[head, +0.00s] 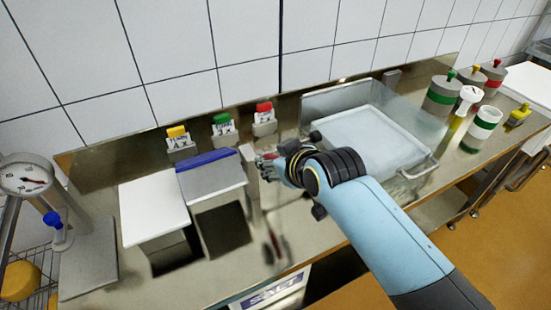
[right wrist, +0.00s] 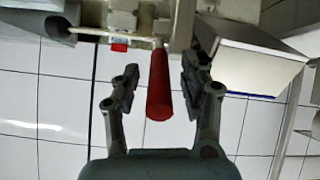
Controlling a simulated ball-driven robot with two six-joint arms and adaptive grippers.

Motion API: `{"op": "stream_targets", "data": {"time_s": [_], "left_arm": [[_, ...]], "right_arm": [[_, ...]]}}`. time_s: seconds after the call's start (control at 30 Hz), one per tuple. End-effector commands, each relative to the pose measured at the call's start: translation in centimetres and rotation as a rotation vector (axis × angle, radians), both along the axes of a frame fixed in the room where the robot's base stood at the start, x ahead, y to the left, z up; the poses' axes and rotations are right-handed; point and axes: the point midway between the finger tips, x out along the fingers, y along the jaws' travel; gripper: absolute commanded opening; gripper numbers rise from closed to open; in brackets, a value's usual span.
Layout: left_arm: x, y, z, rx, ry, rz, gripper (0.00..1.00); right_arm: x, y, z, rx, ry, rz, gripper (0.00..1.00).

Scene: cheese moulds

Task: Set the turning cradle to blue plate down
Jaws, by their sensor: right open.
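The turning cradle (head: 214,184) stands on the steel counter left of my right arm. It shows a grey upper face with a blue strip (head: 206,159) along its far edge. A grey post (head: 250,172) stands at its right side. In the right wrist view a box with a thin blue edge (right wrist: 246,94) shows at upper right. A red handle (right wrist: 160,82) lies between the fingers of my open right gripper (right wrist: 159,78), with gaps on both sides. In the head view my right gripper (head: 270,166) is beside the post, partly hidden by its wrist. My left gripper is out of view.
A white-topped stand (head: 152,208) is close left of the cradle. Yellow, green and red-topped card holders (head: 222,125) line the wall side. A clear tray (head: 372,140) lies beyond my right arm. A dial gauge device (head: 26,178) stands at far left. Several moulds (head: 443,95) stand at far right.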

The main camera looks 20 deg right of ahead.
Motion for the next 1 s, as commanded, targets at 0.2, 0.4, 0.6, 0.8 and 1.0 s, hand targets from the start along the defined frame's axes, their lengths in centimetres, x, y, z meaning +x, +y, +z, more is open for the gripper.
{"op": "stream_targets", "data": {"time_s": [0.2,0.4,0.6,0.8,1.0], "left_arm": [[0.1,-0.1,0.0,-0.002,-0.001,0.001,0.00],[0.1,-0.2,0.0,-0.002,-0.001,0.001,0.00],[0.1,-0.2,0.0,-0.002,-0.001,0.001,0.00],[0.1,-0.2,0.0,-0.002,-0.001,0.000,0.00],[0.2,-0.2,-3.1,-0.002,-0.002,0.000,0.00]], "right_arm": [[-2.9,0.0,2.0,0.001,0.000,-0.001,0.44],[-5.2,0.0,3.7,0.000,0.000,0.000,0.44],[-5.9,0.0,4.2,0.000,0.000,0.000,0.44],[-5.8,0.0,4.1,0.002,-0.001,0.000,0.37],[-6.4,0.6,2.1,0.200,-0.009,-0.063,0.11]]}}
